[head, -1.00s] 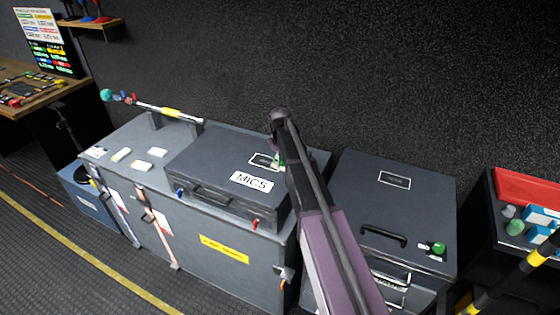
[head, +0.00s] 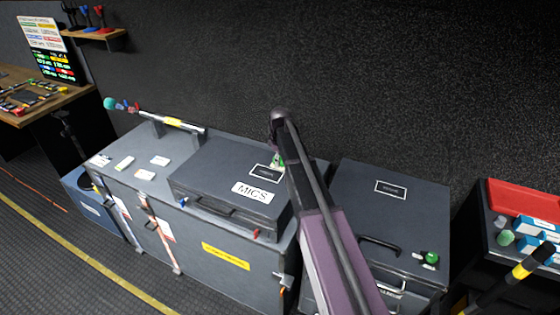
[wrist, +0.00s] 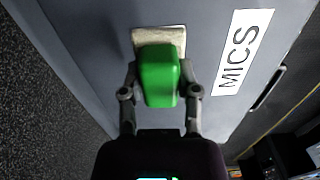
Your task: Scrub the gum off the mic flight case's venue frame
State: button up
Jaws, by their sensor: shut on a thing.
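The mic flight case (head: 222,178) lies shut on a large grey trunk, with a white MICS label (head: 252,193) on its lid. Its venue frame (head: 267,172), a white-outlined dark rectangle, is beside the label. My gripper (wrist: 158,88) is shut on a green-handled scrubber (wrist: 158,78) with a pale, rough pad (wrist: 157,35) at its far end. The scrubber also shows in the head view (head: 278,160), just by the frame's upper right edge. In the wrist view the pad and handle hide the frame. I cannot tell whether the pad touches the lid. I see no gum.
The trunk (head: 240,278) carries several small cards and a boom pole (head: 172,122) on its left part. Another grey case (head: 391,215) stands right, with a green-topped item (head: 431,257) on it. A dark wall is behind.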

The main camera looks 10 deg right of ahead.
dwell(0.3)
jog(key=shift+r+p, duration=1.5)
jog(key=shift+p, duration=0.05)
